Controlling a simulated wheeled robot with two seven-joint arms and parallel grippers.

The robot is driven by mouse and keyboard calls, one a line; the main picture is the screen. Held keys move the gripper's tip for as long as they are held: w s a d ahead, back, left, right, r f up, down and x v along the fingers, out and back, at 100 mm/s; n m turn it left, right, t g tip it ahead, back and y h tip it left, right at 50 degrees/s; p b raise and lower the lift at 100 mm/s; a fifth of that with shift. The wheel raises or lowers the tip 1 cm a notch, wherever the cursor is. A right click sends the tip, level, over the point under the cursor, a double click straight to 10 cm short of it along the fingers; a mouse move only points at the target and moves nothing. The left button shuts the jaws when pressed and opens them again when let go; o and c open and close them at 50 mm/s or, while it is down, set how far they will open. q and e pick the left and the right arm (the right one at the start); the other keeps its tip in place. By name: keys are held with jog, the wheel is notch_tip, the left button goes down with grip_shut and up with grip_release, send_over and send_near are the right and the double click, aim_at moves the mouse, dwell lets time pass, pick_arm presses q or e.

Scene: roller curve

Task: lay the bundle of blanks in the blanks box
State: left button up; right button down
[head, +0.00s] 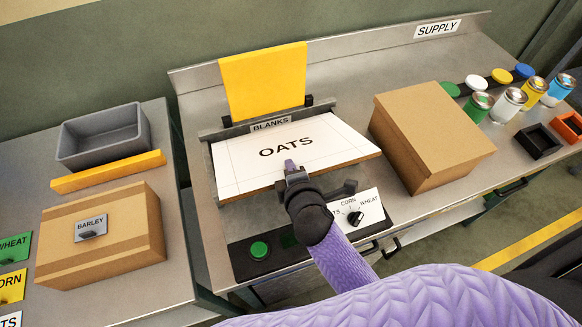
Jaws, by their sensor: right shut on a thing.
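The bundle of blanks (318,158) is a flat white stack with brown edges, printed OATS on top. It lies over the blanks box (222,133), a grey metal holder with a BLANKS label on its back edge. The bundle hides most of the box's inside, and I cannot tell whether it rests in the box or is held just above it. My right gripper (290,168) is shut on the bundle's front edge, near its middle. My left gripper is not in view.
A yellow panel (265,82) stands behind the box. A dial plate (366,207) and a green button (259,250) sit in front. A cardboard box (430,135) stands close on the right, with several jars beyond. The left table holds a grey bin (97,152) and a BARLEY box (125,245).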

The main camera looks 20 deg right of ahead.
notch_tip(320, 180, down, 5)
jog(key=b, duration=0.3)
jog(key=shift+r, duration=0.1)
grip_release()
dwell(0.4)
jog(key=shift+r, duration=0.1)
notch_tip(320, 180, up, 9)
jog(key=p, duration=0.9)
dwell(0.4)
